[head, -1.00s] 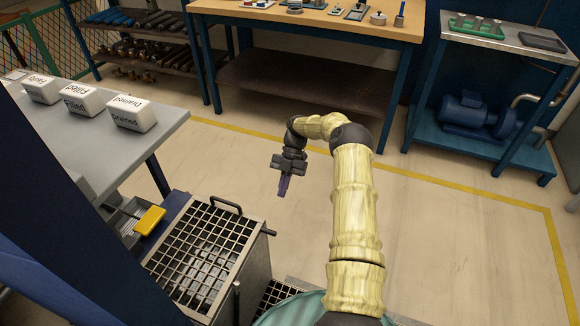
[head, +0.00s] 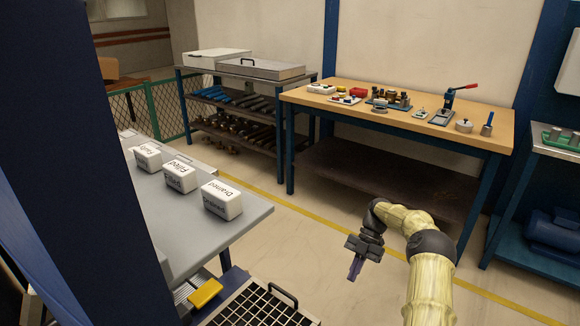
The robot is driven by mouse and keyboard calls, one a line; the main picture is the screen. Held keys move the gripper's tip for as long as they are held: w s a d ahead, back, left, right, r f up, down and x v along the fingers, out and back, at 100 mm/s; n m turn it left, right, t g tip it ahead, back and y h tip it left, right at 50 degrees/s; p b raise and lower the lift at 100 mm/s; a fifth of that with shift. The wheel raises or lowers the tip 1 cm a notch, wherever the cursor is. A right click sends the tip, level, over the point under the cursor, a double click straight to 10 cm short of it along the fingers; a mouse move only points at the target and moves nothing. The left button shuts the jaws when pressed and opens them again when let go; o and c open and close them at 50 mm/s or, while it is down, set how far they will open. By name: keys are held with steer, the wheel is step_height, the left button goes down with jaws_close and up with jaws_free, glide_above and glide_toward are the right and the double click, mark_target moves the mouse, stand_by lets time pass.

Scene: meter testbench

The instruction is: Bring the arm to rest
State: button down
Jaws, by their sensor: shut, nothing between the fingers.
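My arm (head: 430,285) rises from the bottom of the head view, to the right of centre, bent over at the elbow. My gripper (head: 355,268) hangs from it, pointing down over the bare floor. It is shut and empty, and touches nothing. It is in front of the wooden workbench and to the right of the grey table.
On the grey table (head: 246,213) stand white blocks, one marked Drained (head: 222,199), one marked Filled (head: 180,175). A metal grid (head: 262,306) with a handle is below. A wooden workbench (head: 470,130) with tools and a shelf rack (head: 225,115) stand behind. Floor around the gripper is clear.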

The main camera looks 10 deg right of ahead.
steer(key=s+a+r+m+t+h, duration=0.3)
steer(key=s+a+r+m+h, duration=0.15)
steer(key=a+r+m, duration=0.5)
steer(key=s+a+r+m+t+h, duration=0.1)
steer(key=s+a+r+m+t, duration=0.15)
steer(key=s+m, duration=0.6)
steer(key=s+a+r+m+t+h, duration=0.1)
steer(key=s+r+m+t, duration=0.2)
steer(key=s+m, duration=0.6)
steer(key=w+p+v, duration=0.2)
steer(key=p+v, duration=1.3)
steer(key=w+d+r+p+v, duration=0.1)
steer(key=w+p+v, duration=0.2)
steer(key=p+v, duration=1.2)
steer(key=shift+d+r+p, duration=0.2)
steer(key=shift+r+p, duration=0.1)
steer(key=shift+p, duration=0.2)
steer(key=shift+y, duration=0.25)
steer(key=shift+f, duration=0.1)
